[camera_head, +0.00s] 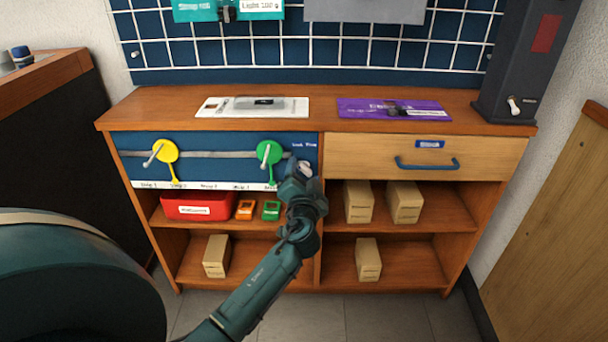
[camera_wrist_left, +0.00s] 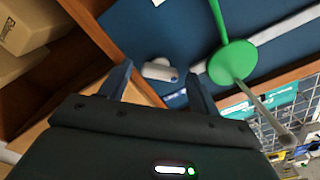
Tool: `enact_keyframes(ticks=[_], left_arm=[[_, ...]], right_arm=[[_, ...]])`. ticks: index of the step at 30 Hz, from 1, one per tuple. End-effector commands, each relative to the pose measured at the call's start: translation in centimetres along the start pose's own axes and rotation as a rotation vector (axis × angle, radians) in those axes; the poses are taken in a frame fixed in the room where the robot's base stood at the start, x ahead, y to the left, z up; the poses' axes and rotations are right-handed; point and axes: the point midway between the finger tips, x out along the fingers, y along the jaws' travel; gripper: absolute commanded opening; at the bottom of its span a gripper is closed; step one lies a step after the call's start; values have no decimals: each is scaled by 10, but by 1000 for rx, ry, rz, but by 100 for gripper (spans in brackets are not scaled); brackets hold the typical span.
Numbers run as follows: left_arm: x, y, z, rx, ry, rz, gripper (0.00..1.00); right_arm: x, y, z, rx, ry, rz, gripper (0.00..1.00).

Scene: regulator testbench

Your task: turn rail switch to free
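The rail switch (camera_wrist_left: 160,69) is a small white knob on the blue panel, at the panel's right end. In the head view it is mostly hidden behind my left gripper (camera_head: 302,174), beside a small white "Lock Free" label (camera_head: 304,144). In the left wrist view my left gripper (camera_wrist_left: 158,75) is open, with the switch showing between its two fingertips. I cannot tell whether either finger touches it. A grey rail (camera_head: 210,154) crosses the panel, carrying a yellow disc (camera_head: 165,151) and a green disc (camera_head: 269,151), each with a lever. My right gripper is not in view.
A red bin (camera_head: 199,206), an orange device (camera_head: 245,210) and a green device (camera_head: 271,210) sit on the shelf below the panel. A wooden drawer (camera_head: 365,157) with a blue handle is to the right. The green disc's lever stands close to my left gripper.

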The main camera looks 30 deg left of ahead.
Motion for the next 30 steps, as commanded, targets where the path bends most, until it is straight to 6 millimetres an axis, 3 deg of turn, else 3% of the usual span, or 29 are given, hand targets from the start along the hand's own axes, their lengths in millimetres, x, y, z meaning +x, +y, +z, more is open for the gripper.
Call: enact_keyframes(ticks=[15,30], left_arm=[[0,0,0,0,0,0,19],[0,-1,-1,140,-1,0,19]], right_arm=[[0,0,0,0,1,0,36],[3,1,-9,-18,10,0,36]])
